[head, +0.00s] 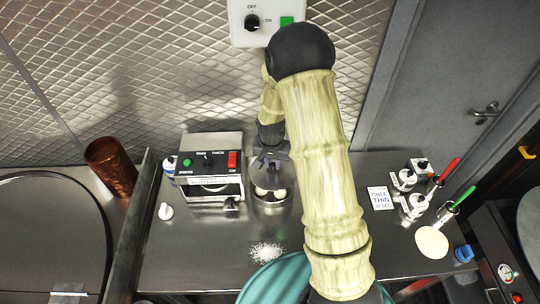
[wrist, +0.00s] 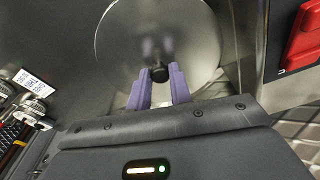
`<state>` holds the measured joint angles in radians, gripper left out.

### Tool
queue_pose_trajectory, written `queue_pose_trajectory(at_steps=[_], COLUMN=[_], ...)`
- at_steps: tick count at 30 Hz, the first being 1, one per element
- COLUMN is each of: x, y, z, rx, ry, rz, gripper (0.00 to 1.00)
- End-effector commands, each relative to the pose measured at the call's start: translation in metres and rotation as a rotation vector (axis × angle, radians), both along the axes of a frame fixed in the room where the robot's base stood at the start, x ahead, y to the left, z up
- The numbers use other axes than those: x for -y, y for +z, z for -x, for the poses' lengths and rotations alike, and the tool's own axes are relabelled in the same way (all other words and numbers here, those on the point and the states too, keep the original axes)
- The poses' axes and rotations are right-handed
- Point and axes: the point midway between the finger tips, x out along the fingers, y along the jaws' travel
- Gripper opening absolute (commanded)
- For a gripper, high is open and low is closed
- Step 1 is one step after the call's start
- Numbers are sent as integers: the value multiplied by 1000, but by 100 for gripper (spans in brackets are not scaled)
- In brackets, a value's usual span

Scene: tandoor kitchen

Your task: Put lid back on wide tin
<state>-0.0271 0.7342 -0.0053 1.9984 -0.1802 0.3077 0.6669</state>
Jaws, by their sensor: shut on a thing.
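The wide tin (head: 271,209) is a round metal container standing on the steel counter, with pale round dough pieces showing in it. The lid (head: 263,178) is a round, shiny disc above the tin, tilted in the head view; whether its edge touches the rim I cannot tell. My gripper (head: 268,160) is over the tin, partly hidden by my arm. In the wrist view the purple fingers of my gripper (wrist: 159,88) are shut on the black knob (wrist: 159,73) of the lid (wrist: 190,30).
A metal machine (head: 210,167) with a red switch stands close to the left of the tin. White powder (head: 266,252) lies in front. A small sign (head: 380,198), several small devices and a flat round dough piece (head: 431,241) are at the right. A copper-coloured vessel (head: 111,167) stands far left.

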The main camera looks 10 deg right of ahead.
Motion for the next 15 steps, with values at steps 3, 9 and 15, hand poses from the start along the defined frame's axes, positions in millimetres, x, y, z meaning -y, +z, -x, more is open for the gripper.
queue_pose_trajectory(at_steps=[3, 9, 15], x=[-2, -3, -2], y=[0, 0, -5], z=[0, 0, 0], rx=[0, 0, 0], ry=[4, 5, 5], rz=[0, 0, 1], gripper=[0, 0, 0])
